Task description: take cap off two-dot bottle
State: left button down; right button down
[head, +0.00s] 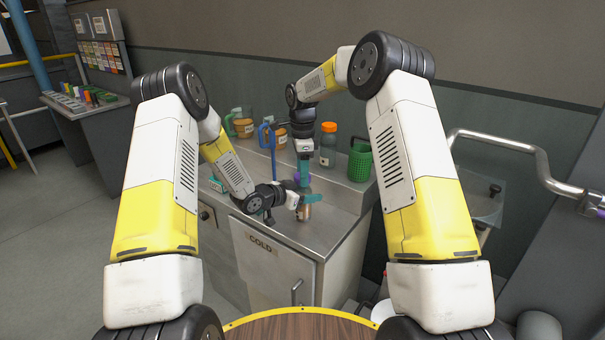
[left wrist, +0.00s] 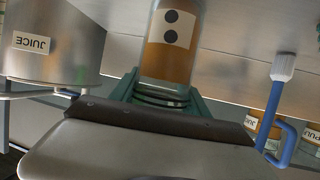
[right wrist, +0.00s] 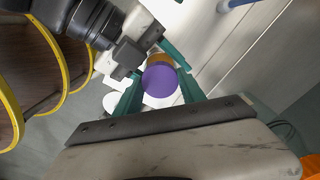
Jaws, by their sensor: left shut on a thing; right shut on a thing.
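The two-dot bottle (left wrist: 172,50) has clear walls, amber contents and a white label with two black dots. My left gripper (left wrist: 160,92) is shut around it; in the head view this bottle (head: 305,212) stands over the steel counter, and contact with the counter is unclear. The purple cap (right wrist: 161,81) is between the teal fingers of my right gripper (right wrist: 157,90), which is shut on it from above. Amber shows just behind the cap in the right wrist view. Whether the cap still touches the bottle neck cannot be told.
An orange-capped bottle (head: 328,146) and a green basket (head: 360,163) stand on the back ledge. Orange-filled jars (head: 243,127) and a blue handle (head: 268,137) are behind my left gripper. A metal JUICE container (left wrist: 60,45) shows in the left wrist view.

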jog(key=n, duration=0.6)
jog(key=shift+n, duration=0.4)
jog(key=n, duration=0.6)
jog(key=shift+w, duration=0.1)
jog(key=c, duration=0.7)
grip_release()
jog(key=shift+r, duration=0.2)
